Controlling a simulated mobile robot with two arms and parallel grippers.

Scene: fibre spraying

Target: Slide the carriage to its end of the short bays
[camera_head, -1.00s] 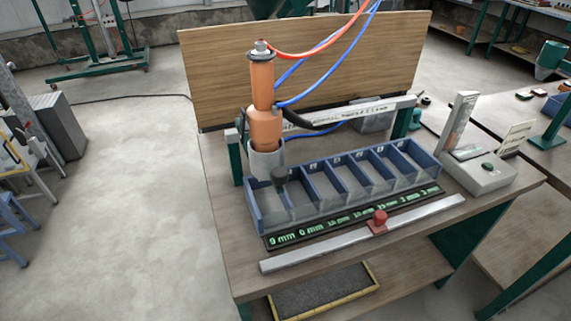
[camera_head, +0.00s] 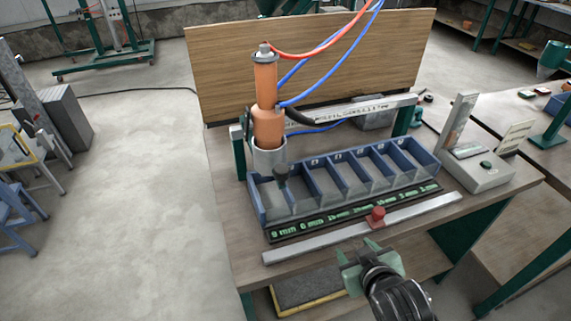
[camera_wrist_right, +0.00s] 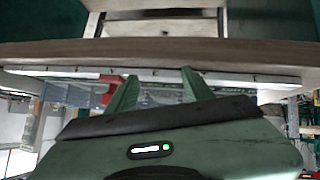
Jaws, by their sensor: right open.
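The carriage, a small red block with a round red knob (camera_head: 377,216), sits on a pale metal rail (camera_head: 310,247), right of the rail's middle. The rail runs along the front of the workbench, before a row of blue-grey bays (camera_head: 256,208). A dark strip with green millimetre labels (camera_head: 310,226) lies between bays and rail. My right gripper (camera_head: 366,253), with green fingers, is open, below and slightly left of the carriage in the head view, apart from it. Its spread fingers (camera_wrist_right: 158,82) also show in the right wrist view, empty. My left gripper is out of view.
An orange spray unit (camera_head: 266,90) with red and blue hoses stands over the leftmost bay. A wooden board (camera_head: 310,60) closes the back. A yellow-edged tray (camera_head: 305,290) lies below the bench top.

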